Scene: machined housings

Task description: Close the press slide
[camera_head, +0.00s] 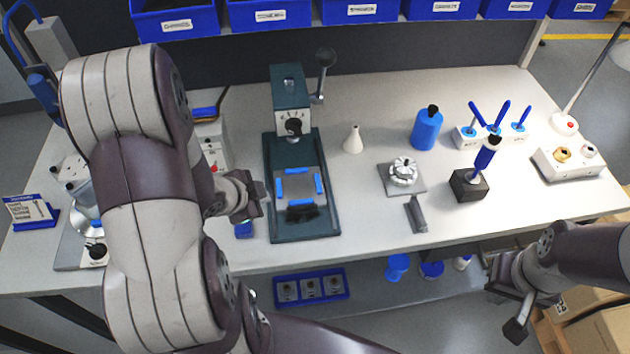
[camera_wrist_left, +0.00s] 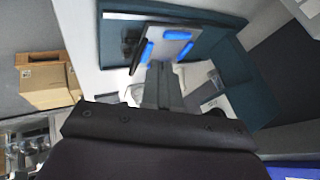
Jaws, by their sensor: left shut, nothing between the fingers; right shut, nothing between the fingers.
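The press (camera_head: 287,92) is dark teal, with a head at the back and a long base toward the table's front edge. Its slide (camera_head: 299,187), a grey plate with blue pads, sits on the front part of the base, clear of the head. A black part (camera_head: 302,213) is at the slide's front end. My left gripper (camera_head: 262,197) is shut and empty, just left of the slide. In the left wrist view the shut fingers (camera_wrist_left: 160,72) point at the slide plate (camera_wrist_left: 172,48); contact cannot be told. My right gripper (camera_head: 510,300) is shut and empty, beyond the table's front edge.
A lever with a dark knob (camera_head: 325,58) rises at the press's right. A white cone (camera_head: 353,139), a blue bottle (camera_head: 426,129) and a round chuck on a plate (camera_head: 403,172) stand to the right. A white box (camera_head: 212,150) stands left of the press. Blue bins (camera_head: 360,11) line the back.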

